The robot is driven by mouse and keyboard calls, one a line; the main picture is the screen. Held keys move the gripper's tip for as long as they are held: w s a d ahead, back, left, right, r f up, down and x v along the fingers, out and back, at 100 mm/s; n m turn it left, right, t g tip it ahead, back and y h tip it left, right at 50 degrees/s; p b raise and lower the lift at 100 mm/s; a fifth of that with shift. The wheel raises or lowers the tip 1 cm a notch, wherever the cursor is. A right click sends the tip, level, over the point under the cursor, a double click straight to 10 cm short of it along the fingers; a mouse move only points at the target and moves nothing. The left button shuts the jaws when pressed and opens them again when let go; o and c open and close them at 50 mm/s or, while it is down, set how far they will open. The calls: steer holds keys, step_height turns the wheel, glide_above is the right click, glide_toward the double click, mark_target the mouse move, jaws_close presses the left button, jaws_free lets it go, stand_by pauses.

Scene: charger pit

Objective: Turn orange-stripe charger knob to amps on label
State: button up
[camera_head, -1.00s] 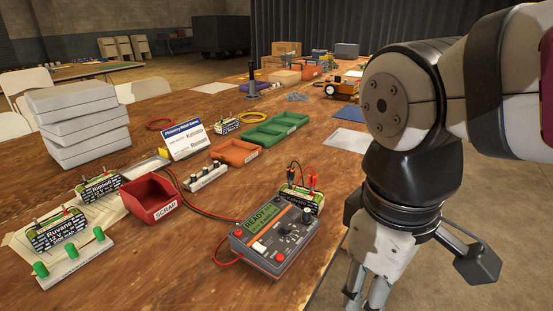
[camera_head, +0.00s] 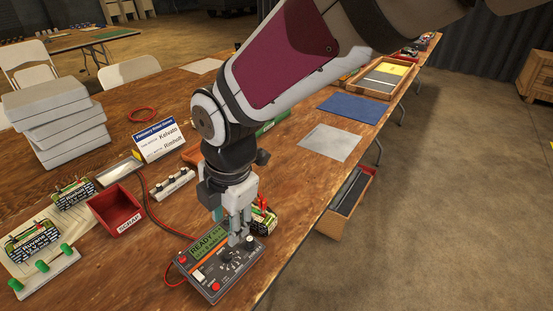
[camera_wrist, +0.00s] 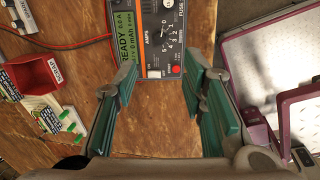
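My gripper (camera_head: 240,238) points down over the charger's right part.
Red and black leads run near the charger.

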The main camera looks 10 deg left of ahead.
mark_target(228, 254)
steer(key=f+b, duration=0.1)
steer(key=f, duration=0.3)
steer(key=a+f+b, duration=0.1)
steer(key=f, duration=0.3)
steer(key=w+a+f, duration=0.1)
steer(key=f, duration=0.3)
steer(key=shift+f+b, duration=0.35)
steer(key=shift+b, duration=0.05)
jaws_close()
